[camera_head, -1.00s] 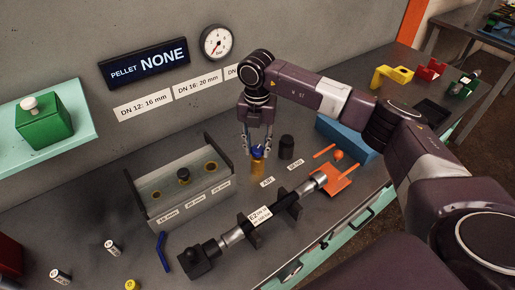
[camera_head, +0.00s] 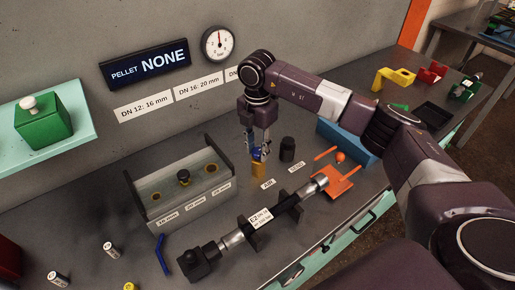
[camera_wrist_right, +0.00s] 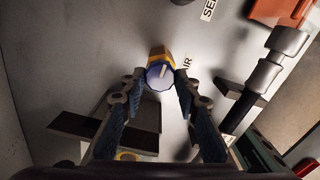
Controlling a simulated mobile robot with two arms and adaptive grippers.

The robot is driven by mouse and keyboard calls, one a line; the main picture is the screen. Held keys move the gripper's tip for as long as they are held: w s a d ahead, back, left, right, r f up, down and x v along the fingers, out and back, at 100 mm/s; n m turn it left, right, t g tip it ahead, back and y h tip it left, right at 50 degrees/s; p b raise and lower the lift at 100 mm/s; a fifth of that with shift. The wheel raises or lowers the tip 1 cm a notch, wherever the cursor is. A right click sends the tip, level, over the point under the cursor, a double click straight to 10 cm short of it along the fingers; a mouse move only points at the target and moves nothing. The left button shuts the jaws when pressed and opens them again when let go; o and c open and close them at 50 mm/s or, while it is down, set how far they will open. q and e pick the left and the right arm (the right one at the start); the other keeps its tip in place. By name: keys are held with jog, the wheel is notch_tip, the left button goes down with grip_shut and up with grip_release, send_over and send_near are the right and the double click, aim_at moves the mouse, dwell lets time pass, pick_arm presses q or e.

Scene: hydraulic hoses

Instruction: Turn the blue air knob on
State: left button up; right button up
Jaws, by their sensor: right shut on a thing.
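The blue air knob (camera_head: 257,154) sits on top of a yellow-orange base on the bench, behind the AIR label (camera_head: 268,184). My right gripper (camera_head: 258,150) reaches down over it from above, with its fingers on either side of the knob. In the right wrist view the blue knob (camera_wrist_right: 160,75) shows a pale mark on its top face and lies between the fingertips of my right gripper (camera_wrist_right: 160,80). The fingers are shut on the knob. My left gripper is not in view.
A dark knob (camera_head: 287,149) stands just right of the air knob. A hose (camera_head: 262,220) lies in black holders in front. A grey box with holes (camera_head: 180,195) is to the left. A blue block (camera_head: 346,139) is to the right. A gauge (camera_head: 218,44) hangs on the wall.

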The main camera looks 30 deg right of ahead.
aim_at(257, 151)
jog(key=shift+w+r, duration=0.1)
jog(key=o, duration=1.2)
jog(key=shift+c, duration=0.2)
notch_tip(257, 151, up, 12)
